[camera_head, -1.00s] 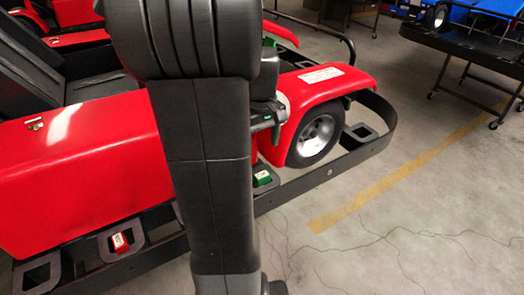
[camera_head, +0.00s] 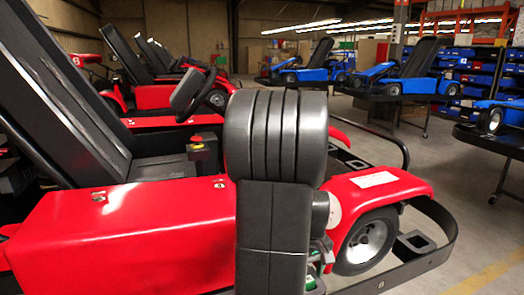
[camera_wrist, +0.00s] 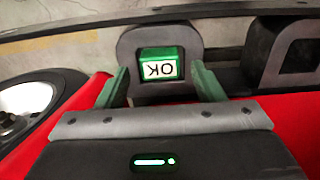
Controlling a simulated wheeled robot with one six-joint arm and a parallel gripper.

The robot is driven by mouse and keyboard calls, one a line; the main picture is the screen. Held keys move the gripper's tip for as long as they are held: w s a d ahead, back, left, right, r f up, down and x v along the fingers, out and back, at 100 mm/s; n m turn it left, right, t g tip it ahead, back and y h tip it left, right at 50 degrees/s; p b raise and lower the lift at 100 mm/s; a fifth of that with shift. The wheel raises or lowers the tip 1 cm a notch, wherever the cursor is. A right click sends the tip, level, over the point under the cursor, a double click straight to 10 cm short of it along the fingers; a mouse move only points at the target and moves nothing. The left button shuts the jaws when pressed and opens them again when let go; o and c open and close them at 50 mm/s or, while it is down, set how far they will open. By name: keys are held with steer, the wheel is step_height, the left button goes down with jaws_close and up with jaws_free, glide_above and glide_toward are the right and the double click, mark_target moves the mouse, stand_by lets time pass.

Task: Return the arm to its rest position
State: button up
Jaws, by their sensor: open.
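My gripper (camera_wrist: 160,70) shows in the wrist view with two green fingers spread apart and nothing held between them. Beyond the fingertips, a green block (camera_wrist: 158,64) with a white "OK" face, upside down in this view, sits at a grey bracket (camera_wrist: 128,48) on the kart's side rail. In the head view my arm stands in front of the red kart (camera_head: 130,228) and hides part of its side. My gripper is mostly hidden there behind the arm, low beside the front wheel.
The kart's front wheel (camera_head: 366,243) and black bumper rail (camera_head: 435,252) lie to the right of my arm. A steering wheel (camera_head: 208,92) and tall black seat (camera_head: 62,92) rise behind. Blue karts (camera_head: 408,72) stand on carts farther back.

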step_height(320, 180, down, 2)
steer(key=shift+f, duration=0.1)
steer(key=shift+r, duration=1.7)
steer(key=shift+f, duration=0.1)
